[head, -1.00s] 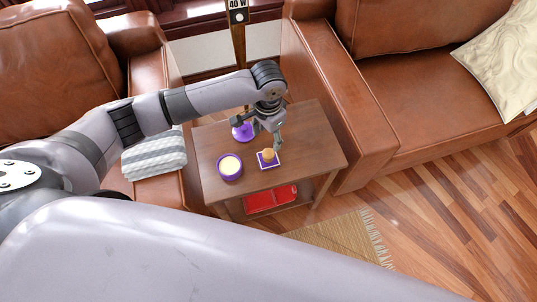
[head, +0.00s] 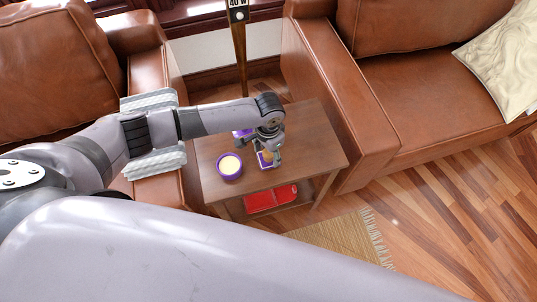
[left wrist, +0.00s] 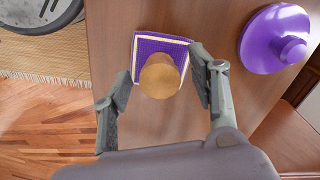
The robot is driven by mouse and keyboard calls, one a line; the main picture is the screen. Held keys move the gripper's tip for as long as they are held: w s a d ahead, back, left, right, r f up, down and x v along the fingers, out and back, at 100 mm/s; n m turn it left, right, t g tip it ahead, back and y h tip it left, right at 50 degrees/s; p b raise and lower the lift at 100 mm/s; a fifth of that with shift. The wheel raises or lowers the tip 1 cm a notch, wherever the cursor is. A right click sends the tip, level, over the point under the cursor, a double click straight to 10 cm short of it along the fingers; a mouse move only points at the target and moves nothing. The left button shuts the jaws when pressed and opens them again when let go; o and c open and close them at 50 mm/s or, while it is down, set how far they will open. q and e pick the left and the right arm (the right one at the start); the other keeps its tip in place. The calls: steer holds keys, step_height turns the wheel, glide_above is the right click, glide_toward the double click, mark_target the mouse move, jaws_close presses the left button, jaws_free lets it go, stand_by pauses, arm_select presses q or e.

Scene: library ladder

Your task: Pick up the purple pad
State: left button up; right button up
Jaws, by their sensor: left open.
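The purple pad (left wrist: 148,46) is square with a pale border line and lies on the wooden side table. A tan round-topped knob (left wrist: 160,76) stands on it, seen from above in the left wrist view. In the head view the pad (head: 262,162) is partly hidden by my gripper. My left gripper (left wrist: 161,82) is open above the pad, with one finger on each side of the knob. I cannot tell whether the fingers touch it. My right gripper is not in view.
A purple bowl with pale contents (head: 229,167) stands left of the pad on the table (head: 320,150). A purple lid-like piece with a knob (left wrist: 272,42) lies nearby. A red item (head: 270,199) is on the lower shelf. Leather armrests flank the table.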

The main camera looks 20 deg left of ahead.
arm_select(q)
steer(key=shift+c, duration=0.6)
steer(key=c, duration=1.1)
steer(key=shift+o, duration=0.2)
steer(key=shift+r, duration=0.1)
step_height(320, 180, up, 20)
steer(key=p, duration=0.1)
steer(key=shift+p, duration=0.4)
steer(key=o, duration=0.6)
steer(key=shift+c, duration=0.2)
steer(key=c, duration=0.5)
